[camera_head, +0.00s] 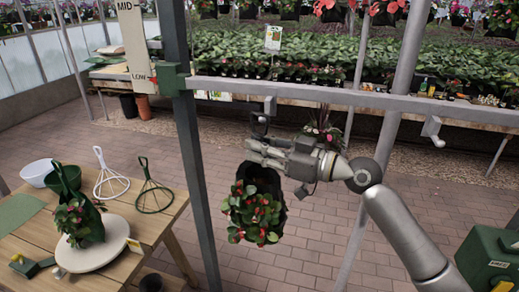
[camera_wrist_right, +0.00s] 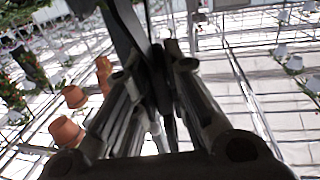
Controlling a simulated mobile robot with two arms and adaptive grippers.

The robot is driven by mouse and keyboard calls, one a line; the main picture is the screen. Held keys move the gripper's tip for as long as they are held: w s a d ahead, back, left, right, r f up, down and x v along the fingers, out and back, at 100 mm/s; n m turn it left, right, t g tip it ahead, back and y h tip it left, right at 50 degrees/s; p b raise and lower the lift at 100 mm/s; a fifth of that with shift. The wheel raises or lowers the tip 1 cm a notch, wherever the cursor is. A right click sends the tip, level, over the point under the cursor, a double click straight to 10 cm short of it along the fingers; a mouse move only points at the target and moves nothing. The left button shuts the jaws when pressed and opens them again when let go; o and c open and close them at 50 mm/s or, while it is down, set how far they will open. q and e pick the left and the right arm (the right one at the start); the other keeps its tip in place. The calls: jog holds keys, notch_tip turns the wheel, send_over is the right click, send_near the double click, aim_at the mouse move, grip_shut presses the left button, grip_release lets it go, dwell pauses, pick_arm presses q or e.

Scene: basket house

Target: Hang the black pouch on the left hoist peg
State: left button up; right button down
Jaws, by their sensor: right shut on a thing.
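The black pouch (camera_head: 279,188), filled with a leafy red-flowered plant (camera_head: 252,214), hangs upright below my right gripper (camera_head: 249,152). That gripper is shut on the pouch's dark strap; the strap also shows between the fingers in the right wrist view (camera_wrist_right: 158,80). The strap's top loop (camera_head: 260,119) rises above the fingers, close to the left hoist peg (camera_head: 270,105) on the grey rail. I cannot tell whether the loop is around the peg or only beside it. My left gripper is out of view.
A right peg (camera_head: 432,130) on the rail (camera_head: 350,97) is bare. A wooden table (camera_head: 155,225) at left holds a green planted pouch (camera_head: 92,222) on a round white board, wire stands and bowls. Brick floor lies below.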

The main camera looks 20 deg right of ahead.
jog(key=shift+w+d+r+b, duration=0.15)
jog(key=shift+w+d+b, duration=0.35)
jog(key=shift+w+b, duration=0.25)
jog(key=shift+w+d+r+b, duration=0.1)
jog(key=shift+w+d+b, duration=0.3)
jog(key=shift+w+b, duration=0.2)
jog(key=shift+d, duration=0.1)
jog(key=shift+w+d+b, duration=0.35)
jog(key=shift+w+b, duration=0.25)
jog(key=shift+b, duration=0.35)
jog(key=shift+f, duration=0.2)
jog(key=shift+w+d+f+b, duration=0.1)
jog(key=shift+f+b, duration=0.55)
jog(key=shift+b, duration=0.25)
